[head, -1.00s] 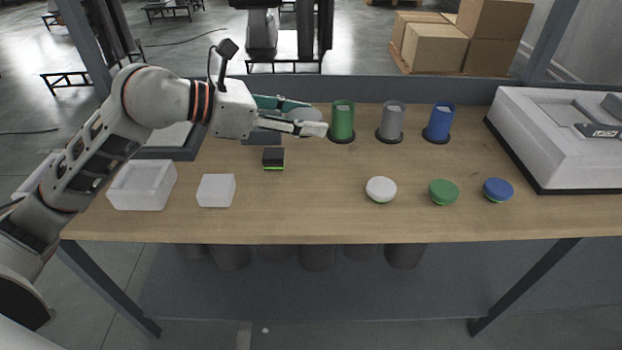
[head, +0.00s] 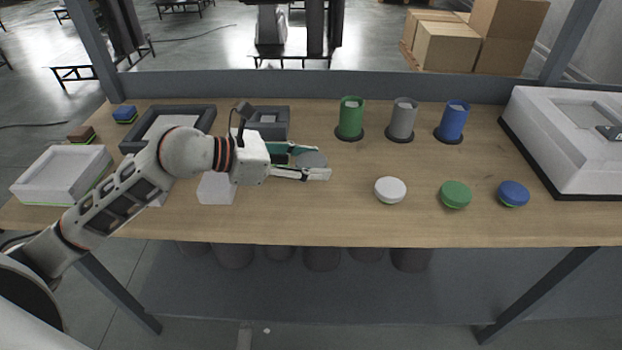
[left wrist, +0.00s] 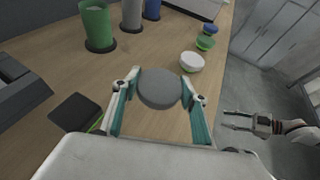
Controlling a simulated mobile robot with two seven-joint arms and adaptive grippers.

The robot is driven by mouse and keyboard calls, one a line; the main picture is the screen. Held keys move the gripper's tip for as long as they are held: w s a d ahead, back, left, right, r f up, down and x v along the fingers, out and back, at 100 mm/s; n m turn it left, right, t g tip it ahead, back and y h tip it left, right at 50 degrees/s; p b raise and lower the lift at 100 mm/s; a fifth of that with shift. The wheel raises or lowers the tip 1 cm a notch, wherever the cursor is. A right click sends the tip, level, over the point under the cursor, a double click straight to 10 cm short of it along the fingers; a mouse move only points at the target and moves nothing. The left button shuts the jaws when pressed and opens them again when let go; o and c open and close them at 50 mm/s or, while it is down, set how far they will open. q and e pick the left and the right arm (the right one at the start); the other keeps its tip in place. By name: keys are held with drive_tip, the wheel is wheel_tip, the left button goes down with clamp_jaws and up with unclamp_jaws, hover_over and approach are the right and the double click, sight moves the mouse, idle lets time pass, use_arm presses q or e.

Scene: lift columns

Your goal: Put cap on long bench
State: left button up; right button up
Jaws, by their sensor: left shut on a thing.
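A round grey cap (head: 312,159) is held between the fingers of my left gripper (head: 318,166), above the left-middle of the wooden bench (head: 320,222). In the left wrist view the grey cap (left wrist: 160,89) sits across the fingertips, with the bench surface below it. My right gripper (left wrist: 240,121) shows only in the left wrist view, open and empty, off the side of the bench. A white cap (head: 390,190), a green cap (head: 456,194) and a blue cap (head: 513,193) lie on the bench to the right.
Green (head: 350,118), grey (head: 402,120) and blue (head: 453,122) canisters stand along the back. A large white case (head: 570,150) fills the right end. Trays and small blocks lie at the left. A black block (left wrist: 76,112) is beside the left gripper. Bare wood lies in front of the canisters.

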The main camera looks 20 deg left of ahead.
sight(310, 190)
use_arm(q)
drive_tip(key=shift+f, duration=0.45)
wheel_tip(310, 190, down, 4)
drive_tip(key=shift+r+b, duration=0.25)
drive_tip(key=shift+b, duration=0.1)
drive_tip(key=shift+f, duration=0.2)
drive_tip(key=shift+r, duration=0.1)
drive_tip(key=shift+f, duration=0.2)
drive_tip(key=o, duration=1.1)
